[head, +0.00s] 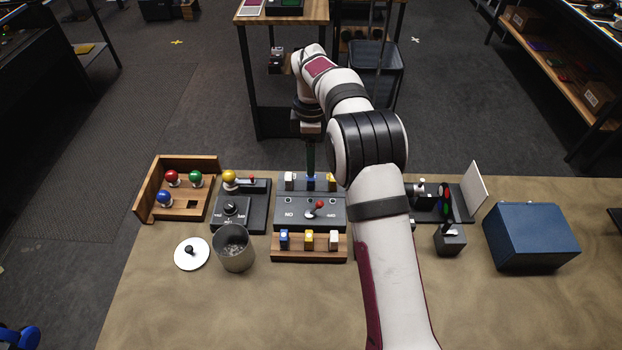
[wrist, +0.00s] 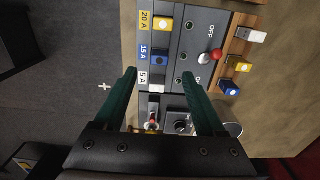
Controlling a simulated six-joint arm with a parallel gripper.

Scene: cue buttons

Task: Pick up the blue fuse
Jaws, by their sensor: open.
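Two blue fuses show. One blue fuse (head: 310,182) sits in the middle socket at the back of the dark fuse panel (head: 290,213), between a white and a yellow fuse; in the wrist view it (wrist: 160,58) is beside the 15 A label. The other blue fuse (head: 284,240) stands at the left end of the wooden rack (head: 296,256) in front, and also shows in the wrist view (wrist: 230,88). My gripper (wrist: 159,73) is open and empty, pointing down over the panel's back row. Its fingers (head: 310,158) hide some of that area in the head view.
A red-knobbed lever (head: 318,206) stands on the panel. Yellow (head: 308,241) and white (head: 333,241) fuses share the rack. A metal pot (head: 236,257) and lid (head: 191,254) are at left, a blue box (head: 530,237) at right. The front table area is clear.

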